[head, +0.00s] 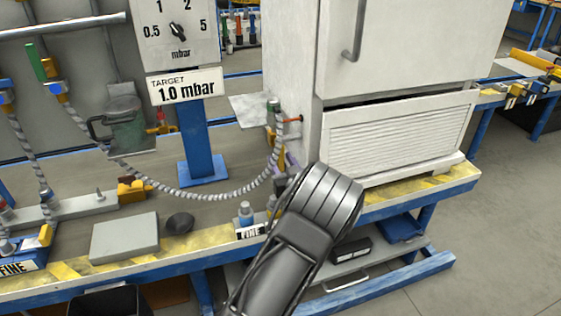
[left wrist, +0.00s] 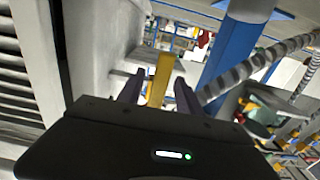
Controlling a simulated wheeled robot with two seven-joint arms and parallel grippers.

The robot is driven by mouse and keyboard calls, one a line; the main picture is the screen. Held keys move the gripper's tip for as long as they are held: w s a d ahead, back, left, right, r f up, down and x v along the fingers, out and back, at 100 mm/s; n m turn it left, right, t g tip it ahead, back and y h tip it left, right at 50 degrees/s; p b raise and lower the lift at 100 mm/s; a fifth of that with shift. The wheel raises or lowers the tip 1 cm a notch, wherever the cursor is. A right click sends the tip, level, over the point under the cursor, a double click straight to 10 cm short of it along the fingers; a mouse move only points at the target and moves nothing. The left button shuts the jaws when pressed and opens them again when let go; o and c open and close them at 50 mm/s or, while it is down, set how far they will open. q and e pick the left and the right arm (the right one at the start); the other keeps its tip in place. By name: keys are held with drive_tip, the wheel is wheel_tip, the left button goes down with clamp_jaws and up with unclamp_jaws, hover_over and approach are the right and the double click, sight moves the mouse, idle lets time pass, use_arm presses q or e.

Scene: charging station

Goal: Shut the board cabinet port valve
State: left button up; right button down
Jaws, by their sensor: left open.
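The white board cabinet (head: 288,60) stands on the bench. At its left side, the port valve's yellow handle (head: 277,148) shows beside the upper end of a ribbed grey hose (head: 215,192). My left gripper (head: 290,163) reaches up to the handle from the front, and its dark body hides part of the valve. In the left wrist view the yellow handle (left wrist: 160,80) stands upright between the two open fingers of my left gripper (left wrist: 158,92). The fingers appear apart from it on both sides. The right gripper is not in view.
A gauge panel (head: 180,35) with a "TARGET 1.0 mbar" sign (head: 186,87) stands on a blue post. The hose hangs in a loop to the left.

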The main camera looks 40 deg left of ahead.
use_arm(q)
drive_tip(key=shift+w+a, duration=0.25)
drive_tip(key=shift+a, duration=0.1)
drive_tip(key=shift+c, duration=0.4)
clamp_jaws()
idle(0.9)
